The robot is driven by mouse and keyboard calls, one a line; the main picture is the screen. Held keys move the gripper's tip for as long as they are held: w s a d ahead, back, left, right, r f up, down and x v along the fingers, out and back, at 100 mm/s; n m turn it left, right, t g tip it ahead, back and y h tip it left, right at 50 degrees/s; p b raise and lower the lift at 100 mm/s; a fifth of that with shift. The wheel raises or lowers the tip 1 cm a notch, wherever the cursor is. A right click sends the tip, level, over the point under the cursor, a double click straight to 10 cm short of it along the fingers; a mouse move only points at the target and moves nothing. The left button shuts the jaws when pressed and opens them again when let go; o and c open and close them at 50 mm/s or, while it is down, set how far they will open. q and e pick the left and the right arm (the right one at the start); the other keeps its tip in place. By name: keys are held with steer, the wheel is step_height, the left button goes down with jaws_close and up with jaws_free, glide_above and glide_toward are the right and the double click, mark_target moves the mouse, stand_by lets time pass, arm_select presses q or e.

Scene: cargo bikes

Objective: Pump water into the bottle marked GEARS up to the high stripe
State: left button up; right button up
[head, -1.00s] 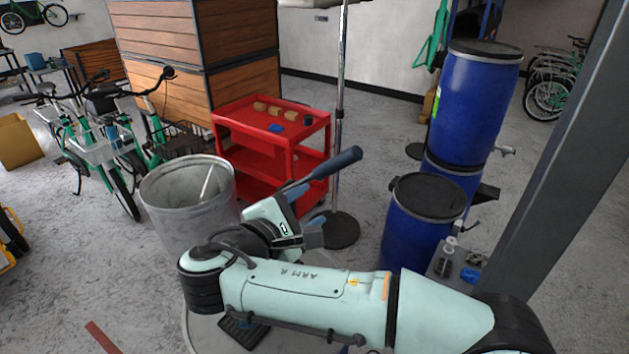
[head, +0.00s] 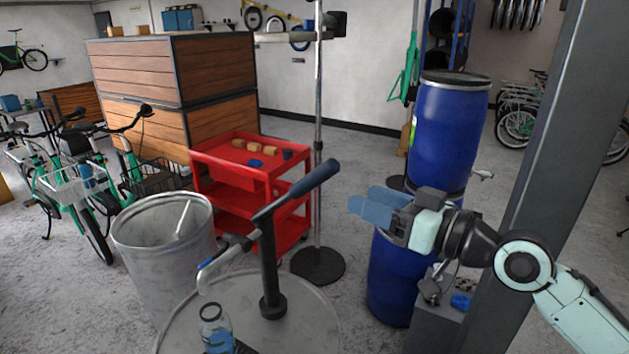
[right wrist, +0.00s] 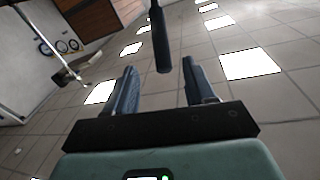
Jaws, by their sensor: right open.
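The hand pump (head: 270,265) stands on a grey drum top (head: 305,310), its lever raised to the upper right and ending in a dark blue grip (head: 315,180). Its spout (head: 207,266) points left and down. A clear bottle (head: 215,325) with a dark neck ring stands below the spout near the picture's bottom edge; bluish content shows in it, but no label or stripe is legible. My right gripper (head: 365,207) is open and empty, apart from the grip and to its right. The grip's end also shows between the fingers in the right wrist view (right wrist: 161,50).
A grey bin (head: 165,250) stands left of the drum. A red cart (head: 235,205) and a pole on a round base (head: 318,266) are behind. Blue barrels (head: 445,130) and a grey post (head: 535,150) stand at the right, near my right arm.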

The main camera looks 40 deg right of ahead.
mark_target(315, 180)
steer(key=p+x, duration=0.2)
steer(key=x, duration=1)
steer(key=shift+w+a+p, duration=0.1)
steer(key=shift+p, duration=0.2)
arm_select(q)
steer(key=r, duration=0.1)
steer(key=w+r, duration=0.1)
steer(key=r, duration=0.1)
steer(key=shift+w, duration=0.2)
arm_select(e)
steer(key=shift+f, duration=0.1)
jaws_close()
